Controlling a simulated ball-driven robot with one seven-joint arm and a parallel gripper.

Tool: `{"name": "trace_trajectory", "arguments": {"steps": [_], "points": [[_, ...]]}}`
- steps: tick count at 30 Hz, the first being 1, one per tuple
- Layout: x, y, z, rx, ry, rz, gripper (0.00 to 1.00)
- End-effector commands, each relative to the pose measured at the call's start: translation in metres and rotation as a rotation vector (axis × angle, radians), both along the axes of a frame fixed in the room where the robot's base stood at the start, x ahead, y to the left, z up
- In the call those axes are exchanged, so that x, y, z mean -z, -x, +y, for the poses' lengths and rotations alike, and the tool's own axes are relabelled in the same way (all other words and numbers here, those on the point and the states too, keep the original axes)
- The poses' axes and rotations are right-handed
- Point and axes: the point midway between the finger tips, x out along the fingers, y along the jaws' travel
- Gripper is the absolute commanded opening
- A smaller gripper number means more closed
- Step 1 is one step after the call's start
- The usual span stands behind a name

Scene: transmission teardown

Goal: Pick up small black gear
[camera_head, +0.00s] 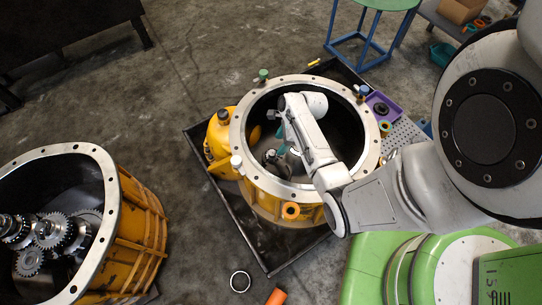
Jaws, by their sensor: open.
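My arm reaches over the rim of the middle yellow housing (260,190), and its end is down inside the opening. My gripper (275,122) shows small and dark there, with its fingers apart and nothing clearly between them. Below it, grey and dark parts (271,157) lie on the housing floor, partly hidden by my arm. I cannot tell whether one of them is the small black gear. A small dark round part (381,108) sits in the purple tray to the right of the housing.
The housing stands in a black tray (197,148) with raised edges; small coloured parts sit around its rim. Another yellow housing (140,235) with several metal gears (53,231) stands at left. A ring (240,281) and an orange cylinder (277,297) lie on the floor.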

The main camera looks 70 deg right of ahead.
Motion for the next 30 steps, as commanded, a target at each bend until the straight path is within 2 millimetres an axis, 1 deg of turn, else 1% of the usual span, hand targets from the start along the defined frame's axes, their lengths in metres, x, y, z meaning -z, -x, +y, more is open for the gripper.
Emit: {"name": "trace_trajectory", "arguments": {"steps": [1, 3, 8, 15, 18, 21, 28, 30], "points": [[0.010, -0.003, 0.001, -0.001, 0.000, 0.000, 0.61], [0.017, -0.006, 0.002, 0.000, 0.000, 0.000, 0.61], [0.025, -0.009, 0.003, 0.000, 0.002, -0.001, 0.61], [0.057, -0.019, 0.005, -0.002, 0.001, 0.001, 0.61], [0.066, -0.024, 0.007, -0.001, 0.002, 0.000, 0.61], [0.070, -0.026, 0.008, -0.001, 0.002, 0.000, 0.61], [0.070, -0.027, 0.008, 0.000, 0.002, -0.001, 0.61], [0.070, -0.027, 0.008, 0.000, 0.002, -0.001, 0.55]]}}
